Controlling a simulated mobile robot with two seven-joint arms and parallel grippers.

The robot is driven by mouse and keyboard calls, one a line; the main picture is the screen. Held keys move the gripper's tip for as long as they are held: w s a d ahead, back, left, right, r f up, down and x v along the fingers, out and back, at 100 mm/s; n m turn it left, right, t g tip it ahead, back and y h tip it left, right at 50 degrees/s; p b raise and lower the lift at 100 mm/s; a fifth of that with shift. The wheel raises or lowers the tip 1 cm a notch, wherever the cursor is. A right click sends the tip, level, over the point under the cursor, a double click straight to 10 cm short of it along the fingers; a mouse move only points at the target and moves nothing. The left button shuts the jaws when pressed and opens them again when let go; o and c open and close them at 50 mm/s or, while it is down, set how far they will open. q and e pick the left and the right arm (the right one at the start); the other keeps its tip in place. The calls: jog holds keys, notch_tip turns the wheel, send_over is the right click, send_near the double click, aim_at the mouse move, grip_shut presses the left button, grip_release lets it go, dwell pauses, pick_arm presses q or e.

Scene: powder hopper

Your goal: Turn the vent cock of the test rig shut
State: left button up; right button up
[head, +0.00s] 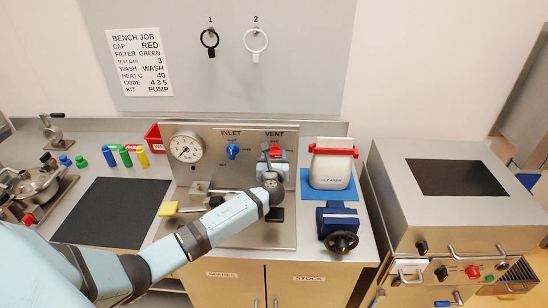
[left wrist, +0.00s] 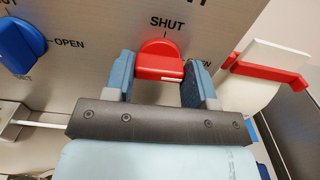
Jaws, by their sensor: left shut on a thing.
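The vent cock is a red knob (head: 274,151) under the VENT label on the steel panel of the test rig (head: 215,200). In the left wrist view the red knob (left wrist: 160,62) sits just below the SHUT mark. A short white line shows on its near face, toward the right. I cannot tell clearly which mark it points to. My left gripper (left wrist: 160,84) is shut on the knob, with one blue-grey finger on its left and one on its right. The right finger partly covers the OPEN label. In the head view my left gripper (head: 275,158) hides part of the knob. My right gripper is not in view.
The blue inlet cock (head: 233,151) and a round gauge (head: 185,147) are left of the vent cock. A black mat (head: 112,210) lies bare at left.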

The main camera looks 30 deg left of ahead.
pick_arm(q)
jog(key=shift+f, duration=0.1)
jog(key=n+b, duration=0.2)
jog(key=n, duration=0.1)
jog(key=shift+f, duration=0.15)
jog(key=n+b, duration=0.3)
jog(key=n, duration=0.1)
jog(key=n+b, duration=0.4)
jog(key=n, duration=0.2)
jog(key=shift+s+a+f+n, duration=0.1)
jog(key=shift+n, duration=0.3)
jog(key=n+b, duration=0.2)
jog(key=n, duration=0.1)
jog(key=shift+n, duration=0.4)
jog(key=o, duration=0.9)
jog(key=shift+o, duration=0.2)
jog(key=shift+s+b, duration=0.1)
jog(key=shift+b, duration=0.2)
